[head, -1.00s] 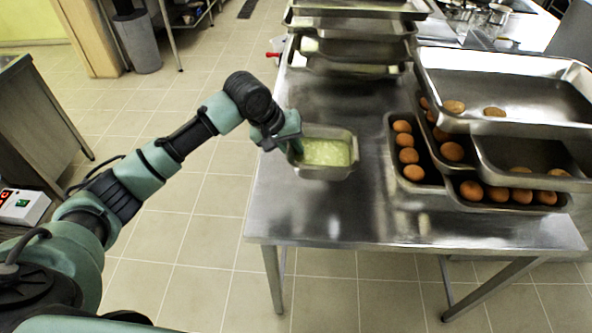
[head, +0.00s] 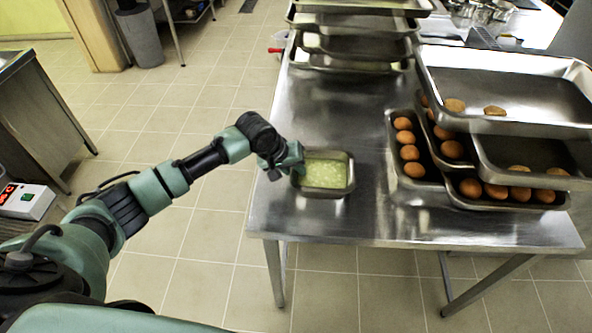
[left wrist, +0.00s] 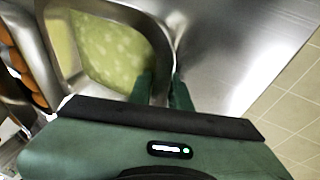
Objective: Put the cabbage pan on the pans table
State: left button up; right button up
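The cabbage pan (head: 325,188) is a small steel pan with pale green chopped cabbage. It is at the left side of the steel table (head: 330,226), near the front, and looks level. My left gripper (head: 291,161) is at the pan's left rim. In the left wrist view the pan (left wrist: 105,50) shows close up, with its rim between the two fingertips (left wrist: 162,88), which look closed on it. I cannot tell for sure whether the pan's bottom touches the table. My right gripper is not in view.
Steel trays with several brown round items (head: 409,153) fill the table's right side, under a large tray (head: 535,85). Stacked trays (head: 355,47) stand at the back. Bare table lies between. A counter (head: 40,120) stands at the far left.

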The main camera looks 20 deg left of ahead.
pick_arm(q)
jog(key=shift+o, duration=1.1)
jog(key=shift+f, duration=0.1)
jog(key=shift+a+r, duration=0.1)
jog(key=shift+r, duration=0.1)
jog(key=b+v, duration=0.1)
jog(key=v, duration=1)
jog(key=shift+s+r, duration=0.2)
jog(key=shift+r, duration=0.15)
